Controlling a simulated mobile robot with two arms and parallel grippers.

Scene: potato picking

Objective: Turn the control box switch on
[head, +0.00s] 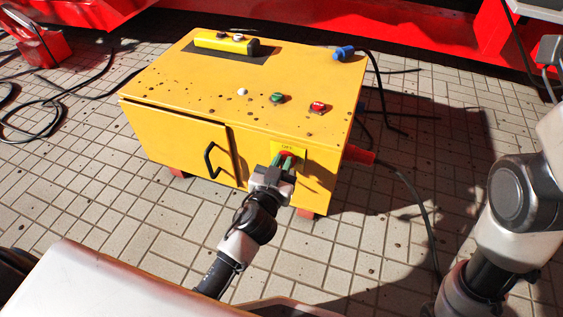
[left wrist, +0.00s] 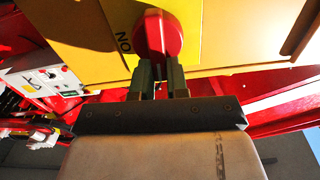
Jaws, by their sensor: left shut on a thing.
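The yellow control box (head: 183,140) stands on the paved floor in the middle of the head view. Its red rotary switch (left wrist: 158,32) sits on a yellow plate (head: 289,148) on the box's front face, at the right. The plate reads "OFF" at the top in the head view, and "ON" (left wrist: 124,40) shows beside the switch in the left wrist view. My left gripper (head: 285,163) is at the switch, its greenish fingers shut on the switch's red handle. The handle's exact angle is hard to tell. My right gripper is out of view; only part of my right arm shows.
The box top has a green button (head: 277,98), a red button (head: 318,107) and a yellow pendant (head: 226,43). A black door handle (head: 210,160) sticks out left of the switch. Cables run from a blue plug (head: 344,53) and a red plug (head: 359,155) at the right.

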